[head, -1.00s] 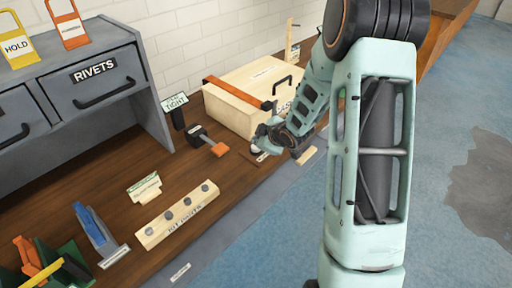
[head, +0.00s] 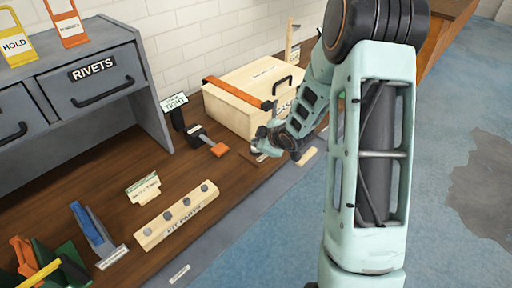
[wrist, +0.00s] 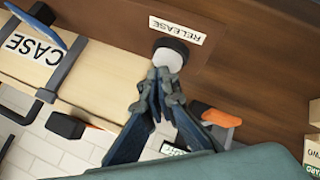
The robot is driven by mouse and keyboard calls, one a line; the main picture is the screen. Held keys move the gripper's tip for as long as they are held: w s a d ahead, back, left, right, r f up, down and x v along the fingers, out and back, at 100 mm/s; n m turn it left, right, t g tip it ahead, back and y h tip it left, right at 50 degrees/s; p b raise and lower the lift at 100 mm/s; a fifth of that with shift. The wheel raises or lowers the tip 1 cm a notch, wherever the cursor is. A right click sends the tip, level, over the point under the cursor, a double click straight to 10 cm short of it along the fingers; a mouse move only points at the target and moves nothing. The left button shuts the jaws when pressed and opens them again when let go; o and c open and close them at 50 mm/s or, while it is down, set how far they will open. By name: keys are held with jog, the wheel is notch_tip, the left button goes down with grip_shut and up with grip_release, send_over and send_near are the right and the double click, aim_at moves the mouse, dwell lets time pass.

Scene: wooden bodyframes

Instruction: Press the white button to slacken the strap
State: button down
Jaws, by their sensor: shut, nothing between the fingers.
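The white button (wrist: 168,60) sits in a dark round housing beside the RELEASE label (wrist: 178,30) on the brown bench in the wrist view. My gripper (wrist: 160,77) is shut and empty, its fingertips right at the button's edge and overlapping it in the picture. I cannot tell whether they touch or press it. In the head view my gripper (head: 262,142) is low over the bench in front of the wooden case (head: 236,118), and the button is mostly hidden. The orange strap (head: 238,92) runs across the case. A sign by it (head: 174,102) reads TIGHT.
An orange-ended lever (head: 218,150) lies left of my gripper. A pegged wooden block (head: 178,216), a blue clamp (head: 90,225) and a grey drawer cabinet (head: 90,88) stand farther left. The bench between is clear.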

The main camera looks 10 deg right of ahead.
jog(key=shift+f+b, duration=0.3)
jog(key=shift+f, duration=0.05)
jog(key=shift+r, duration=0.1)
dwell(0.4)
jog(key=shift+r+p, duration=0.85)
jog(key=shift+r, duration=0.1)
notch_tip(320, 180, up, 5)
jog(key=p, duration=0.4)
dwell(0.6)
